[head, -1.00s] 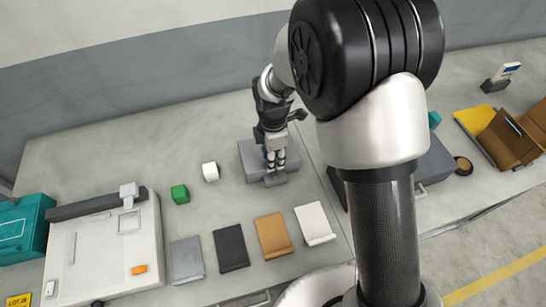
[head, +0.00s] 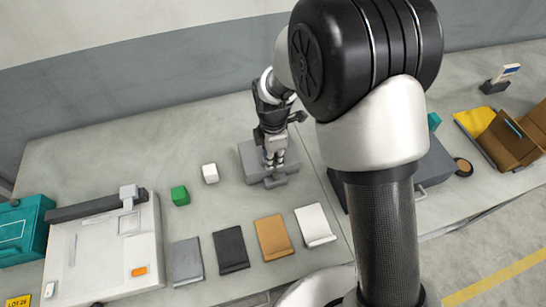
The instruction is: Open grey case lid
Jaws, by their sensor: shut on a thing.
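A small grey case (head: 252,158) sits on the light grey bench in the head view, left of my large arm link. A grey tab (head: 275,181) sticks out at its front edge. My gripper (head: 275,164) points down at the front part of the case, with its fingers close together at the lid, just behind the tab. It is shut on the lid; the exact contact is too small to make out. The lid looks flat, and no gap under it can be made out.
Several flat folders, including an orange one (head: 273,238), lie in front. A white machine (head: 105,245) and teal case (head: 22,232) are at left. My arm hides part of a dark grey box (head: 437,168).

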